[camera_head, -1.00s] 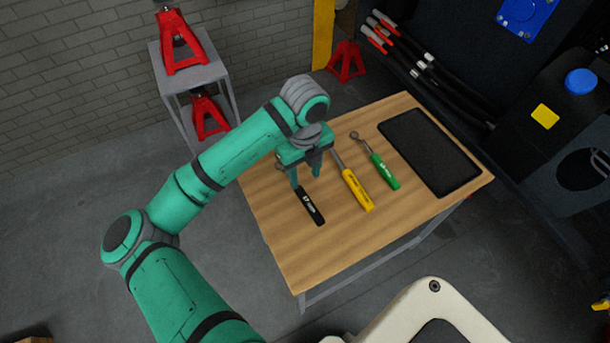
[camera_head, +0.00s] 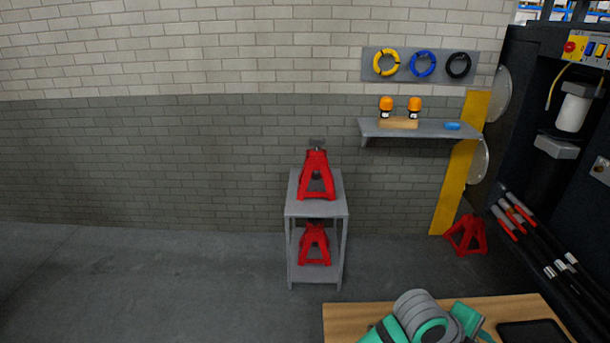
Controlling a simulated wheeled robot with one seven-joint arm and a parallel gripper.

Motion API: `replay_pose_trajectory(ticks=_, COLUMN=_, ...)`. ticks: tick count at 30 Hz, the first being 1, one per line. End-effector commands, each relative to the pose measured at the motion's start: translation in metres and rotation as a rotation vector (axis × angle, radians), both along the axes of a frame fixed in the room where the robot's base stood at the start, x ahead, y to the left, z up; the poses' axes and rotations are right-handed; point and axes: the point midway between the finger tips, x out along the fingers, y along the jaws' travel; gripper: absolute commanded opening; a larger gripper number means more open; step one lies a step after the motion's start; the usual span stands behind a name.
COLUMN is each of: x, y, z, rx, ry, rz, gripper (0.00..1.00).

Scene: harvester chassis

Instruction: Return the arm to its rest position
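My green and grey arm (camera_head: 418,318) shows only in part at the bottom edge of the head view, over the wooden tabletop (camera_head: 348,315). The green part at its end, my gripper (camera_head: 470,319), is partly in view just right of the grey joint. Its fingers cannot be made out clearly, so I cannot tell whether it is open or shut, or whether it holds anything. The rest of the arm is below the frame.
A dark tray (camera_head: 532,332) lies on the tabletop's right. A grey stand (camera_head: 316,212) with two red jacks is by the brick wall. Another red jack (camera_head: 466,235) sits near the yellow post (camera_head: 458,185). Dark machinery fills the right. The left floor is clear.

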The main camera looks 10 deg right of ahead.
Motion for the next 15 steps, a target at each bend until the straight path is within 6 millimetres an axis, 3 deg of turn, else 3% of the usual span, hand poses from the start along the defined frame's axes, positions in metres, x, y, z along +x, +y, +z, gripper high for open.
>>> replay_pose_trajectory(ticks=7, x=0.008, y=-0.026, z=0.029, rx=-0.302, ry=0.211, rz=0.260, gripper=0.42)
replay_pose_trajectory(ticks=15, x=0.035, y=-0.014, z=0.044, rx=-0.580, ry=0.436, rz=0.563, gripper=0.42)
